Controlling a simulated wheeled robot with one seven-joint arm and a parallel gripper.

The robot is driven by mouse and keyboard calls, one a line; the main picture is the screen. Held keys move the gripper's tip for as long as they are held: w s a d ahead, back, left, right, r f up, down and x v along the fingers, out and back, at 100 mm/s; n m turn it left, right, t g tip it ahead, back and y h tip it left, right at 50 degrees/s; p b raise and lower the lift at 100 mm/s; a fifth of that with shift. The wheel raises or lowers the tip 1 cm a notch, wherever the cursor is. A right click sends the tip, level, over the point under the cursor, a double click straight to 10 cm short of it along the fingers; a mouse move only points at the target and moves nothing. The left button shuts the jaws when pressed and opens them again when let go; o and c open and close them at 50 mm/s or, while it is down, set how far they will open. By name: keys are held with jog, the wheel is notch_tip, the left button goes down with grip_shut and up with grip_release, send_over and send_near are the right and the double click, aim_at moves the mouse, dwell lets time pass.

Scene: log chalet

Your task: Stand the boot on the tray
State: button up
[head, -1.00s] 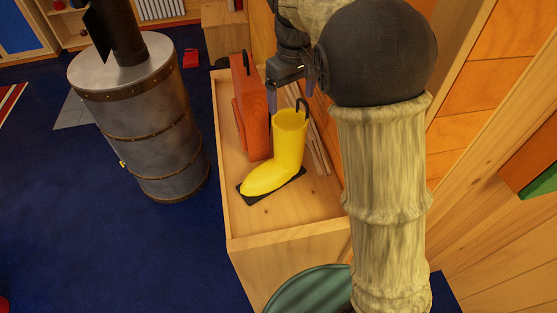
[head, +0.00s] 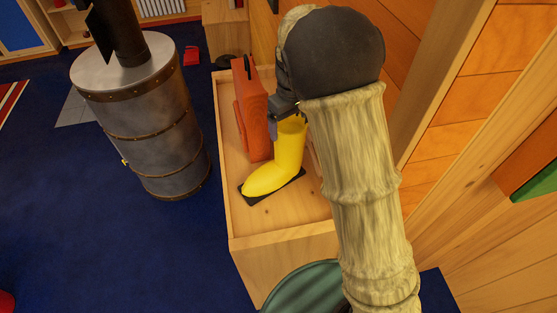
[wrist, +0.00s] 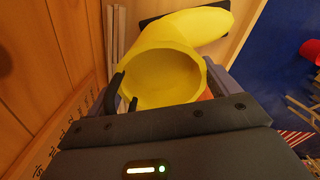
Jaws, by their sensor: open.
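The yellow boot (head: 285,160) stands upright in the head view, toe to the lower left, on a thin black slab, apparently the tray (head: 252,198). The slab lies on a pale wooden cabinet top. My gripper (head: 283,125) is at the top of the boot shaft, jaws open; one finger shows left of the shaft and the other is hidden. In the wrist view the boot's round opening (wrist: 165,78) lies between the two fingers, with a black pull loop at its left. I cannot tell whether the fingers touch the boot.
A red-orange case (head: 250,115) with a dark handle stands close left of the boot. The wooden cabinet (head: 285,240) has a raised edge and adjoins the orange plank wall at right. A metal stove (head: 145,125) stands to the left across blue floor.

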jog(key=shift+f, duration=0.2)
jog(key=shift+c, duration=0.2)
jog(key=shift+r, duration=0.1)
grip_shut()
dwell(0.3)
notch_tip(320, 180, up, 10)
jog(key=b, duration=0.2)
jog(key=shift+b, duration=0.3)
